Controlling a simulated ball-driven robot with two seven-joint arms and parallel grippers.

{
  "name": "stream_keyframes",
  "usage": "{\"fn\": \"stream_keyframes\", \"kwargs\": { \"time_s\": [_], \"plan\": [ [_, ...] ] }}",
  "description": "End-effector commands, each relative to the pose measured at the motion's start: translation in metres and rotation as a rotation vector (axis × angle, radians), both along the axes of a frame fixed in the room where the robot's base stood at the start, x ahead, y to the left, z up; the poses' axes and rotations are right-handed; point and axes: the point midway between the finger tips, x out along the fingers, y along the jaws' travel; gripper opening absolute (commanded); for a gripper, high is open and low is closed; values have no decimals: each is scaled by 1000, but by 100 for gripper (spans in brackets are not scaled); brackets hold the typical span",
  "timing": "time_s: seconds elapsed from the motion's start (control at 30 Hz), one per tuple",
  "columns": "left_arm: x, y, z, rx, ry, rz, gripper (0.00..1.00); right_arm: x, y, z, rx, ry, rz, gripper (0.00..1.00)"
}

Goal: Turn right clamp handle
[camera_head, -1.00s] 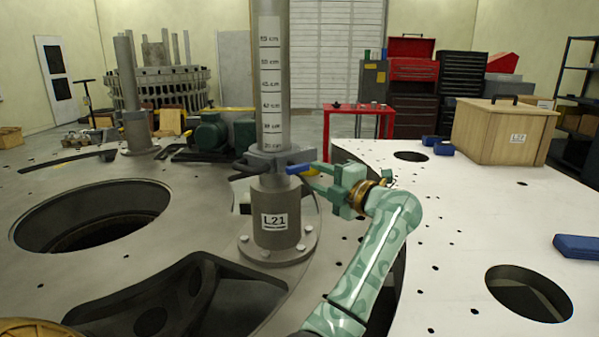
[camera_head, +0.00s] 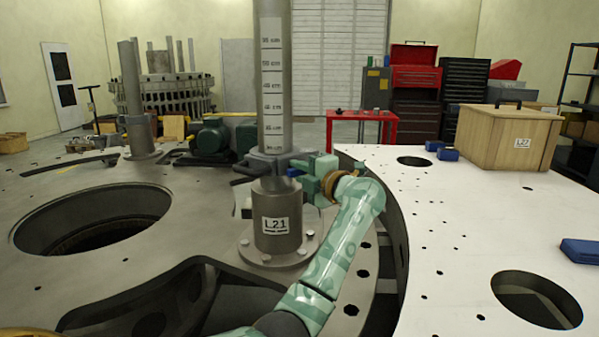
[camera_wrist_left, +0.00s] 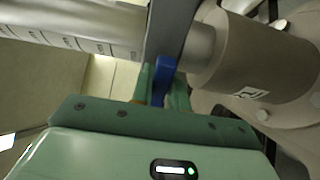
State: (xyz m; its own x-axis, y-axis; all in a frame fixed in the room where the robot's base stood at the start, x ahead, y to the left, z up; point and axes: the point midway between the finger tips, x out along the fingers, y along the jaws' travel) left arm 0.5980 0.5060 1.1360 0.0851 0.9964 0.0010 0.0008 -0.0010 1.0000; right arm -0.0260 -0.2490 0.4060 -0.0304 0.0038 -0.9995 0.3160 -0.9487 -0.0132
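The right clamp handle (camera_head: 292,172) is a short blue lever on the grey clamp (camera_head: 268,163) around the upright post labelled L21. My left gripper (camera_head: 304,173) is at the right side of the clamp and hides much of the handle. In the left wrist view, the blue handle (camera_wrist_left: 163,78) lies between the green fingers of my left gripper (camera_wrist_left: 162,92). I cannot tell whether the fingers press on it. The clamp also shows there as a dark grey bar (camera_wrist_left: 170,28) across the post. My right gripper is not in view.
The post's bolted flange (camera_head: 278,254) stands on the grey turret plate (camera_head: 205,222). A large round hole (camera_head: 92,214) opens at left. A white plate (camera_head: 455,215) at right carries a wooden box (camera_head: 508,140) and blue blocks (camera_head: 442,150). A dark handle (camera_head: 246,169) extends from the clamp's left.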

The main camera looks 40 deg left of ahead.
Motion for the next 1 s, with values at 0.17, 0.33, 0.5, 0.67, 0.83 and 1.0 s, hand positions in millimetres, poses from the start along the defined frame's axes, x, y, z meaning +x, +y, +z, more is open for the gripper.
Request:
{"fn": "stream_keyframes", "kwargs": {
  "time_s": [0.17,0.33,0.5,0.67,0.83,1.0],
  "plan": [
    [0,0,-1,-5,-8,0,0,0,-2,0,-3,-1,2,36],
    [0,-1,-2,-17,-56,-1,0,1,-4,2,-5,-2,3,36],
    [0,-1,-1,-38,-155,0,0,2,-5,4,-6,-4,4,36],
    [0,-1,-2,-68,-289,0,0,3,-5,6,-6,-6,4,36],
    [0,-1,-3,-102,-448,0,0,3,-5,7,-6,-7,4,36],
    [1,-1,-3,-135,-606,0,0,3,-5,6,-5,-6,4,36]
  ]
}}
